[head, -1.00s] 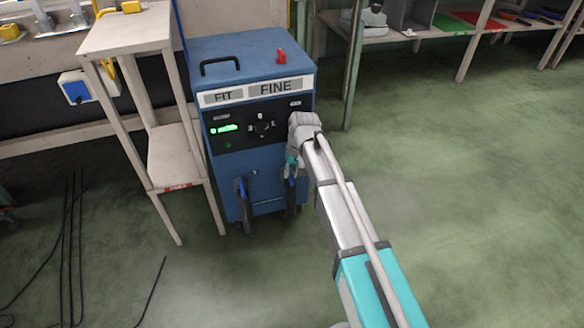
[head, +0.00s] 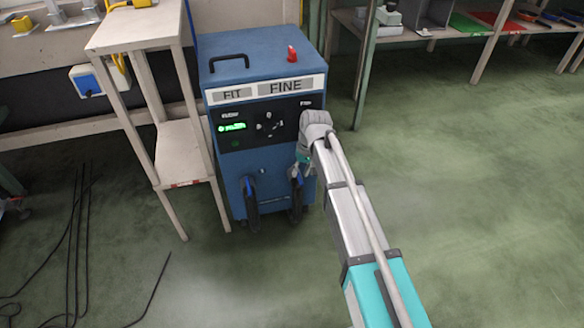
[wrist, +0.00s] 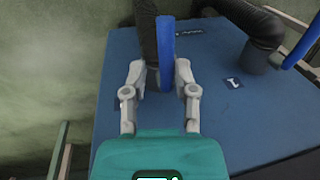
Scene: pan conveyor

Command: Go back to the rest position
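My gripper (wrist: 160,88) is open in the wrist view. Its two grey fingers stand apart on either side of the base of a black hose with a blue strip (wrist: 168,45). No clear grip on the hose shows, and whether a finger touches it I cannot tell. In the head view my arm reaches forward to the right front edge of a blue machine (head: 262,55) labelled FIT and FINE. My gripper's teal part (head: 303,160) shows there just above the right hose (head: 297,195); the fingertips are hidden or too small to make out.
A second black hose (head: 251,205) hangs from the machine's front, left of the first. A beige shelf stand (head: 185,150) is close on the machine's left. Black cables (head: 75,240) lie on the floor at left. The green floor (head: 470,200) at right is clear.

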